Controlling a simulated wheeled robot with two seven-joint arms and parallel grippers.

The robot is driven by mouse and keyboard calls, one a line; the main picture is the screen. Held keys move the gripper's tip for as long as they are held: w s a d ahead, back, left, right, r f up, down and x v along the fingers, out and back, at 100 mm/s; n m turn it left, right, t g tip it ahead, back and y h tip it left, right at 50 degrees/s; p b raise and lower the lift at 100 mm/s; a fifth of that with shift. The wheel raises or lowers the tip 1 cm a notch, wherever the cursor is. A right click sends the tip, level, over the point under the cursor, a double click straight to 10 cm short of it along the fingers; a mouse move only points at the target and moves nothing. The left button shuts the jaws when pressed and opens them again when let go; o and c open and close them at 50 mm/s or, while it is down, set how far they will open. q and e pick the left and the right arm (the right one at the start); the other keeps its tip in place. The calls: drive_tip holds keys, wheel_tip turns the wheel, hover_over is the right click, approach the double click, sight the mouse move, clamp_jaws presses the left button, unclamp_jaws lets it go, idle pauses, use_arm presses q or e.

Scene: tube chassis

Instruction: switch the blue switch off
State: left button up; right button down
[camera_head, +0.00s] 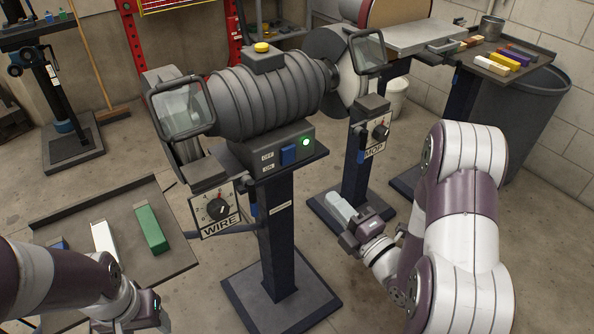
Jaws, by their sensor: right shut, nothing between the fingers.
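The blue switch (288,156) is on the front of the grey bench grinder's base, beside small OFF and ON labels (267,162). A lit green lamp (305,142) is just right of it. I cannot tell which way the switch is tipped. My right gripper (340,206) is shut and empty, below and to the right of the switch, clear of the machine. My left gripper (140,316) is at the bottom left, far from the switch; its fingers are hidden.
The grinder (262,95) stands on a dark pedestal, with a WIRE dial (219,208) at left and a MOP dial (381,131) at right. A tray (172,263) with coloured bars is at left. Another tray (540,58) is at the back right.

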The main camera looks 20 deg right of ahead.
sight(289, 152)
drive_tip(key=shift+w+r, duration=0.1)
drive_tip(key=shift+w, duration=0.05)
drive_tip(key=p+x, duration=0.1)
drive_tip(key=x, duration=1.2)
drive_tip(key=shift+a, duration=0.1)
drive_tip(key=shift+w+a, duration=0.1)
drive_tip(key=shift+w, duration=0.25)
